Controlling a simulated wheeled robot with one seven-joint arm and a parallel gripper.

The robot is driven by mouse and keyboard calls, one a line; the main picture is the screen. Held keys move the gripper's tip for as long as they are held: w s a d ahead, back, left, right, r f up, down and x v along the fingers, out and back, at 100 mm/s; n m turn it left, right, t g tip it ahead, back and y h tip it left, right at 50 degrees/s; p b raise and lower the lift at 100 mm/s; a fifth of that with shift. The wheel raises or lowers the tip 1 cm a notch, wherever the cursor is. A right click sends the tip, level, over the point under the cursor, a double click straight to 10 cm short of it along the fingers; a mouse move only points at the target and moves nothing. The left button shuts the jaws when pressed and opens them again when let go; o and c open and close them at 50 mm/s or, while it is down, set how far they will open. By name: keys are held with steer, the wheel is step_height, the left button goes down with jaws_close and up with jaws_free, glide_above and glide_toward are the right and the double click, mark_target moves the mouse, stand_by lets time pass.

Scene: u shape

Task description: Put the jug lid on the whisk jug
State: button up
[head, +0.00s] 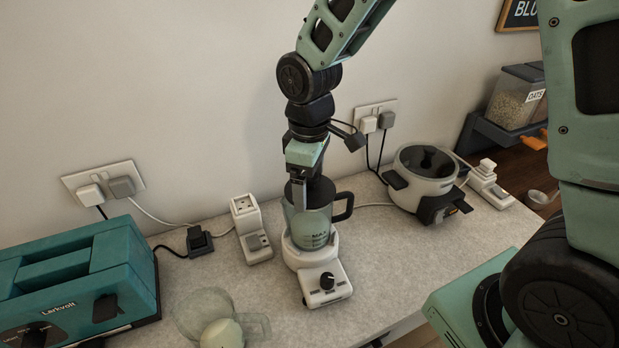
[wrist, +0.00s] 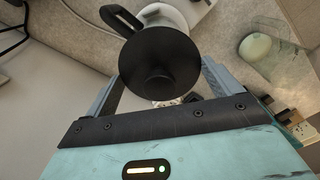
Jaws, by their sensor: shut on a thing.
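The whisk jug (head: 312,232) is a clear jug with a black handle and pale green contents below a MAX mark. It stands on a white base with a black knob. The black jug lid (head: 322,189) is at the jug's mouth; whether it is fully seated I cannot tell. My gripper (head: 296,190) points down over the jug and is shut on the lid. In the wrist view, the round lid (wrist: 160,62) lies between the two fingers and hides most of the jug. The jug's handle (wrist: 122,20) shows beyond it.
A teal toaster (head: 80,275) stands at the left. A clear jug-like container (head: 215,320) is at the front edge. A white socket block (head: 250,230) stands left of the jug, and a white cooker (head: 425,175) to the right. Cables run along the wall.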

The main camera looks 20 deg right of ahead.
steer(key=shift+f, duration=0.55)
stand_by(0.4)
steer(key=o, duration=0.7)
steer(key=shift+r, duration=0.1)
steer(key=shift+r+p, duration=3.35)
steer(key=shift+r, duration=0.65)
steer(key=shift+f, duration=0.1)
